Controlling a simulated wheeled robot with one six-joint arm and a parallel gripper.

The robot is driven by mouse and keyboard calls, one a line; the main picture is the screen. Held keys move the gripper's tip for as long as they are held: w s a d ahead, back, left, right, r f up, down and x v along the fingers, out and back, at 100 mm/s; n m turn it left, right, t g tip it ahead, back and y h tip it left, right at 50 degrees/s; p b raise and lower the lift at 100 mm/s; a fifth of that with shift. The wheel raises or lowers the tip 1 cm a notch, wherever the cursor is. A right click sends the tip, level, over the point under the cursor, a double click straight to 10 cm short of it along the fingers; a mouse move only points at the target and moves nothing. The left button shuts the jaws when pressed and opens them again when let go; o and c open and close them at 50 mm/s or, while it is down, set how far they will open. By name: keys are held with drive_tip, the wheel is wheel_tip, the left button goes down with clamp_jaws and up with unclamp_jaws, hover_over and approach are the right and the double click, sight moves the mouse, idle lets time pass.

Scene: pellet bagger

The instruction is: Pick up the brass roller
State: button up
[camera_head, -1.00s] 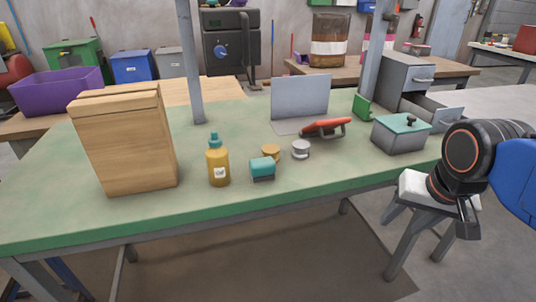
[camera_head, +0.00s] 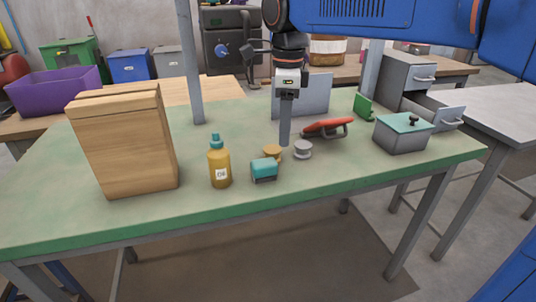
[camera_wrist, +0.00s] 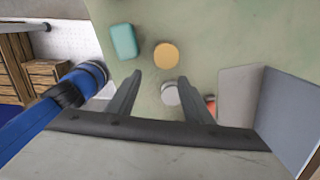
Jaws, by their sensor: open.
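The brass roller (camera_head: 272,152) is a small gold disc-like piece on the green bench top, between a teal block (camera_head: 264,170) and a grey metal roller (camera_head: 303,150). In the wrist view the brass roller (camera_wrist: 166,55) is a round gold top, whole and unheld. My gripper (camera_head: 285,143) points down close to the brass roller, its fingers lined up as one column in the head view. In the wrist view my gripper (camera_wrist: 158,78) is open, fingers apart and empty. The brass roller lies just beyond the fingertips. The grey roller (camera_wrist: 170,95) shows between the fingers. The exact height is unclear.
A yellow bottle (camera_head: 219,166) and a wooden block (camera_head: 130,145) stand to the left. A red-handled tool (camera_head: 327,126), a grey box with a green lid (camera_head: 402,136) and an upright grey panel (camera_head: 315,95) stand right and behind. The front bench strip is clear.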

sight(273, 149)
drive_tip(key=a, duration=0.1)
drive_tip(key=a+m, duration=0.1)
drive_tip(key=shift+w+a+r, duration=0.1)
drive_tip(key=shift+w+a, duration=0.2)
drive_tip(key=shift+w, duration=0.05)
drive_tip(key=shift+w+f, duration=0.2)
drive_tip(key=shift+f, duration=3.5)
drive_tip(key=shift+c, duration=0.3)
drive_tip(key=c, duration=0.8)
